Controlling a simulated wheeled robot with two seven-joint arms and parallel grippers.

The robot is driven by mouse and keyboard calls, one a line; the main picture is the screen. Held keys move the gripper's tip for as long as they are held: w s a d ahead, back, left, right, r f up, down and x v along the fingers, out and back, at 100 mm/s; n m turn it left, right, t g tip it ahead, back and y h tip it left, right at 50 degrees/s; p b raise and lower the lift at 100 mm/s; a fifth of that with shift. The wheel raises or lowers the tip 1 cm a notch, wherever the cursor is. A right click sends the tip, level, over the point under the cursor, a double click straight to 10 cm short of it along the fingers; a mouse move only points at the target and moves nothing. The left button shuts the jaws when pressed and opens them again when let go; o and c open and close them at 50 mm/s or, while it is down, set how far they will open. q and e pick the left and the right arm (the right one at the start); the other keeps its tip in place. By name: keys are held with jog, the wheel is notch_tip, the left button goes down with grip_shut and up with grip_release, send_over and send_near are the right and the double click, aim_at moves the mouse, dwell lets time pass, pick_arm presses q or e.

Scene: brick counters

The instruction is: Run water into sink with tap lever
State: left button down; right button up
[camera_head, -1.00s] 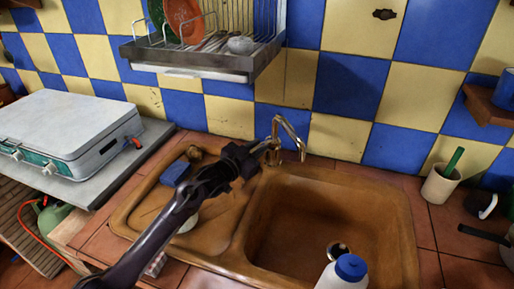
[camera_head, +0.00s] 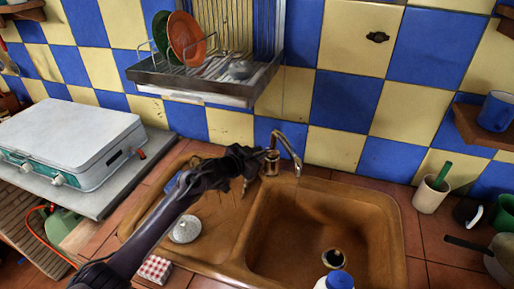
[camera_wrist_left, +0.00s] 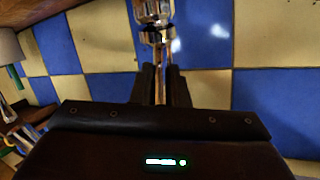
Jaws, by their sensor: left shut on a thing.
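The metal tap (camera_head: 289,147) stands at the back rim of the brown sink (camera_head: 325,215), its spout curving over the basin. My left gripper (camera_head: 260,160) reaches in from the left and meets the tap at its left side. In the left wrist view, the two dark fingers of my left gripper (camera_wrist_left: 163,84) are shut on the thin metal tap lever (camera_wrist_left: 160,82), below the shiny tap body (camera_wrist_left: 152,12). In the head view the gripper hides much of the lever. I see no water stream at the spout. My right gripper is not in view.
A dish rack (camera_head: 208,75) with plates hangs above, close behind my left arm. A blue-capped bottle (camera_head: 340,281) stands at the sink's front. A round metal strainer (camera_head: 185,229) lies on the drainboard. A cup (camera_head: 431,194) stands at right; a camping stove (camera_head: 70,143) at left.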

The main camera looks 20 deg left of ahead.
pick_arm(q)
jog(key=p, duration=0.1)
jog(key=r+g+p, duration=0.1)
jog(key=w+r+p, duration=0.1)
jog(key=shift+w+d+r+g+y, duration=0.1)
jog(key=shift+d+g+y, duration=0.15)
jog(key=shift+g+y, duration=0.15)
jog(key=shift+w+g+p, duration=0.15)
jog(key=shift+g+p, duration=0.25)
jog(key=shift+p, duration=0.2)
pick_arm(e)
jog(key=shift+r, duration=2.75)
pick_arm(q)
jog(key=c, duration=1.4)
grip_release()
jog(key=b+v, duration=0.1)
jog(key=v, duration=0.6)
jog(key=shift+s, duration=0.3)
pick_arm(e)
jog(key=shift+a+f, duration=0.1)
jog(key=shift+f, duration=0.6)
pick_arm(q)
jog(key=shift+r, duration=0.1)
jog(key=shift+s, duration=0.1)
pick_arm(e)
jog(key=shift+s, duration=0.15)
